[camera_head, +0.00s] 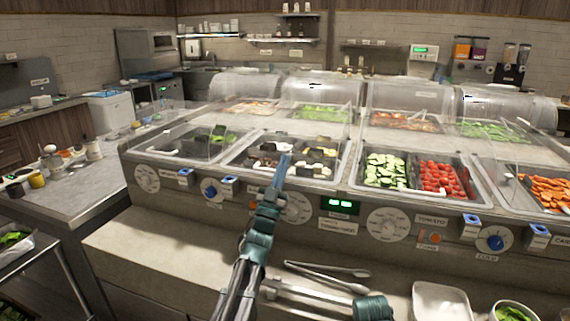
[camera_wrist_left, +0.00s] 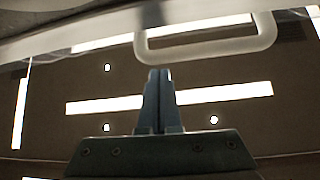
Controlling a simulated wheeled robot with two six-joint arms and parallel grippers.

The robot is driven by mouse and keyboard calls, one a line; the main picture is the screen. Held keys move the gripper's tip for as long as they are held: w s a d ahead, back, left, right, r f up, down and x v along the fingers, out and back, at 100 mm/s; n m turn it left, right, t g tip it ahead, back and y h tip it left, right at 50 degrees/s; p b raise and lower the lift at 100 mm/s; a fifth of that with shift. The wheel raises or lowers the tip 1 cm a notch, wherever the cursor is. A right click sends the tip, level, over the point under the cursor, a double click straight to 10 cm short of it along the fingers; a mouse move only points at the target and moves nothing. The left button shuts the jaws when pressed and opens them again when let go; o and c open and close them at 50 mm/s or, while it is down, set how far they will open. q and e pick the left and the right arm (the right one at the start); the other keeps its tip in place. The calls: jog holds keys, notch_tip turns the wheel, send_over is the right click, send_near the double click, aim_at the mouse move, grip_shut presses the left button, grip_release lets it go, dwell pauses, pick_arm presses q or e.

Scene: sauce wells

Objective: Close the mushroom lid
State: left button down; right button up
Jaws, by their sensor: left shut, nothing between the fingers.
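My left gripper (camera_head: 285,160) is shut and empty, pointing away from me over the front edge of the well with pale mushroom-like pieces and dark pieces (camera_head: 262,163). Its fingers (camera_wrist_left: 158,75) show in the left wrist view, pressed together and pointing up. A pale lid handle (camera_wrist_left: 205,52) shows there beyond the fingertips; I cannot tell whether they touch it. In the head view a clear raised lid panel (camera_head: 320,122) stands above this well, and its outline is faint. My right gripper is not in view.
Wells of cucumber (camera_head: 385,170) and tomatoes (camera_head: 438,177) lie to the right. Tongs (camera_head: 330,272) and a white tray (camera_head: 440,300) sit on the front ledge. Knobs and blue tabs line the front panel. Clear domed covers (camera_head: 410,93) stand behind.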

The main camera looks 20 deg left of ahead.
pick_arm(q)
jog(key=shift+s+f+b, duration=0.2)
jog(key=shift+f+b, duration=0.85)
jog(key=shift+f, duration=0.25)
jog(key=shift+s+f+b, duration=0.15)
jog(key=shift+f+b, duration=0.85)
jog(key=shift+f, duration=0.25)
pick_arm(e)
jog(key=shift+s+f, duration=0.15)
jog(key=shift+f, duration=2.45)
pick_arm(q)
jog(key=shift+d, duration=0.1)
